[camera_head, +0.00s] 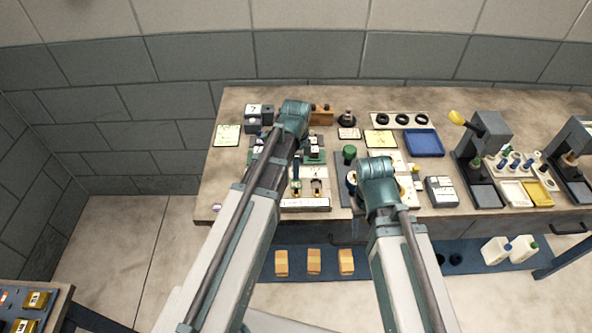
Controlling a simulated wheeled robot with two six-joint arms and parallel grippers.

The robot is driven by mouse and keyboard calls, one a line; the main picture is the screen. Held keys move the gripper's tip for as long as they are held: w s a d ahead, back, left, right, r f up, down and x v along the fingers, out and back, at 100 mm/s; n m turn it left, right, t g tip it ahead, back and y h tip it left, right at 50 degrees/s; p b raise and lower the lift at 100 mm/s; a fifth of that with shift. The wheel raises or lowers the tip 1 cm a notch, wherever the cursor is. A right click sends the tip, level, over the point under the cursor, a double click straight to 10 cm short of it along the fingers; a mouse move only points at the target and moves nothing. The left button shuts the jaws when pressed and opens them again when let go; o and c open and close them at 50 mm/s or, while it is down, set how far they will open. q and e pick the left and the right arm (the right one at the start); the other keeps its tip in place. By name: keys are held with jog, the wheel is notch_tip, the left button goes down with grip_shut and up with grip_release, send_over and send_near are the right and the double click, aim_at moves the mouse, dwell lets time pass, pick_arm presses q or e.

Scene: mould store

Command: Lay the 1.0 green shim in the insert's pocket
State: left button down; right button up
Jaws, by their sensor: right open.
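My left arm reaches over the bench and ends in a teal wrist. Its gripper (291,120) points down at the back, and its fingertips are too hidden to tell. My right gripper (375,182) is over the middle of the bench, beneath its teal wrist; its jaws are open but mostly hidden. Small teal and dark fixtures (314,156) stand beside my left arm. In front of them is a pale labelled board (306,204) with small parts on it. I cannot make out the 1.0 green shim, the insert or its pocket at this size.
A green-topped item (349,152) stands between my arms. A blue tray (424,143) lies behind my right wrist, near a strip with black rings (402,119). Dark presses (487,145) stand at right. A grey box (440,191) sits near the front edge. Wooden blocks (313,262) lie below.

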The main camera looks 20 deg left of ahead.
pick_arm(q)
jog(key=shift+f+b, duration=0.85)
jog(key=c, duration=0.6)
grip_release()
jog(key=shift+o, duration=0.2)
jog(key=shift+r, duration=0.15)
jog(key=shift+r+p, duration=3.7)
jog(key=shift+p, duration=0.2)
